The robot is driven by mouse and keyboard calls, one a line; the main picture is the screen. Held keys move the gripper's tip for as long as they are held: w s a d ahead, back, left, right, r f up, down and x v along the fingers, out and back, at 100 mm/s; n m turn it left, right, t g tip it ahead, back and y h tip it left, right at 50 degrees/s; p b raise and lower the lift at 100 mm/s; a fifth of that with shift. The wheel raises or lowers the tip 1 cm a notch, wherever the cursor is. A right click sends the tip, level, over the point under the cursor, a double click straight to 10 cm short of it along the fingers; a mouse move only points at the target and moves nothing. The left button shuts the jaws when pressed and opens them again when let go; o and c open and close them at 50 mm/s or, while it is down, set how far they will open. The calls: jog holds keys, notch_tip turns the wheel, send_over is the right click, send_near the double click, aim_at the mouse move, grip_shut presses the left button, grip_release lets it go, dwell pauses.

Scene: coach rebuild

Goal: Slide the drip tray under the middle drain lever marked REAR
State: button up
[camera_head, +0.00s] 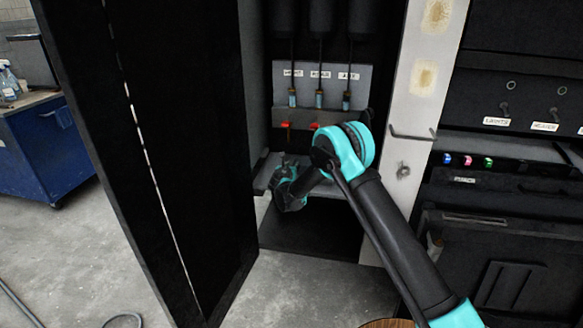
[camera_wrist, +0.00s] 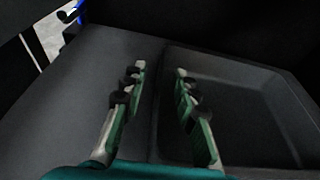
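A dark grey tray with a recessed basin (camera_wrist: 235,105) fills the right of the wrist view; I take it for the drip tray. My gripper (camera_wrist: 160,75) is open, its two fingers apart on either side of the basin's left rim. I cannot tell whether they touch it. In the head view my gripper (camera_head: 285,190) is low in the open compartment, over the grey ledge (camera_head: 262,180), and my arm hides much of that area. Above are red levers, a left one (camera_head: 286,124) and a middle one (camera_head: 314,126). The middle label (camera_head: 320,74) is too small to read surely.
A tall black door (camera_head: 170,130) stands open at left. A pale post (camera_head: 415,90) with a handle bounds the right side, beside a switch panel (camera_head: 520,110). A blue cabinet (camera_head: 45,150) is far left. Grey floor is free in front.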

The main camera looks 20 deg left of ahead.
jog(key=v, duration=1.2)
dwell(0.3)
